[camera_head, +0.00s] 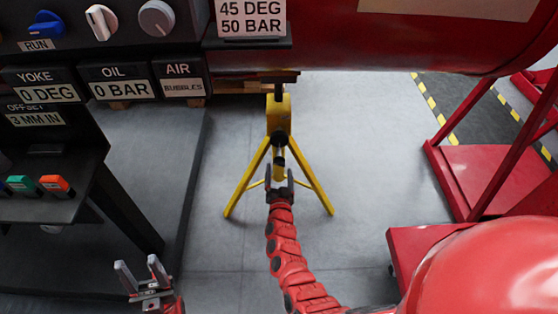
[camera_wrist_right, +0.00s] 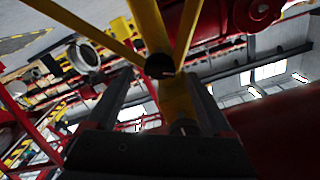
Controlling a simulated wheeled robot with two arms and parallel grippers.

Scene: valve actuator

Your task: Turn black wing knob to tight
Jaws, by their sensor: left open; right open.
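A yellow tripod stand (camera_head: 279,115) stands on the grey floor in the middle of the head view. A small dark part (camera_head: 280,160) shows on its post. In the right wrist view a round black knob-like end (camera_wrist_right: 160,66) sits where the yellow legs meet; I cannot tell whether it has wings. My right gripper (camera_head: 280,180) is open in front of the stand, with its fingers (camera_wrist_right: 165,90) either side of the yellow post in the wrist view. Contact cannot be told. My left gripper (camera_head: 141,268) is open and empty at the lower left, away from the stand.
A dark panel at upper left carries a blue knob (camera_head: 47,24), a white knob (camera_head: 101,22) and a grey knob (camera_head: 157,18). Coloured buttons (camera_head: 54,184) are on a console at left. A red tank (camera_head: 400,45) spans the top right; red frames stand at right. Floor around the tripod is clear.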

